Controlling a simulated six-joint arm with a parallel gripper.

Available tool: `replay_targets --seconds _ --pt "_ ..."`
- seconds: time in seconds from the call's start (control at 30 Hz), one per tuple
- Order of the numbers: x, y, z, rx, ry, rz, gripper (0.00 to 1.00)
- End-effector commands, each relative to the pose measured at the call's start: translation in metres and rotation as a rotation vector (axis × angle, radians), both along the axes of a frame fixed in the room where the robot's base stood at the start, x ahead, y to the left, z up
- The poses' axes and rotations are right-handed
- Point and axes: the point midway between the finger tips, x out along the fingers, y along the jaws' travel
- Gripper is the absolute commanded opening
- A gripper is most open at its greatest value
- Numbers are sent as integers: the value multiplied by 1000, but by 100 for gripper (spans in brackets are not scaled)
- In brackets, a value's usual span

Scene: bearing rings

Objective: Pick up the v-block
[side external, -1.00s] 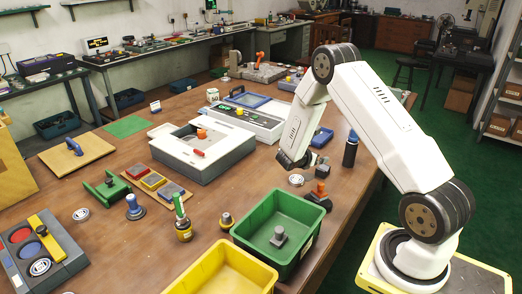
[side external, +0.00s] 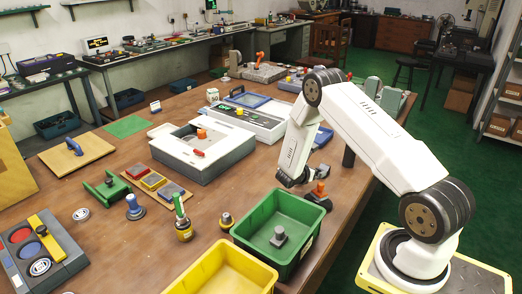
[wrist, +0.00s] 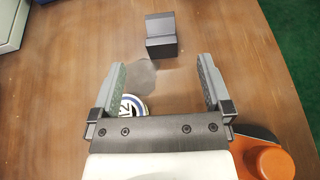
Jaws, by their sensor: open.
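The v-block is the dark grey block (wrist: 161,46) with a raised back at the top middle of the wrist view, standing on the brown table. My gripper (wrist: 162,68) is open and empty, its two fingers spread wide. The v-block is ahead of the fingertips, not between them, and roughly centred on the gap. In the side view my gripper (side external: 292,181) is low over the table behind the green bin. The v-block is hard to make out there beside the gripper.
A round white-and-dark labelled disc (wrist: 131,107) lies below the left finger. An orange-knobbed part (wrist: 268,160) is close to the right of my gripper. A green bin (side external: 262,238) stands in front. The table around the v-block is clear.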

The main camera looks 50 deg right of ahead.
Motion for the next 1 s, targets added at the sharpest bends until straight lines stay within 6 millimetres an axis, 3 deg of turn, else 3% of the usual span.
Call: replay_targets --seconds 0.17,0.63,1.0 --pt "-1 0 -18 0 2 0 100" --pt "-2 -16 -22 0 0 -1 100" --pt "-5 -54 -38 1 0 -2 100"
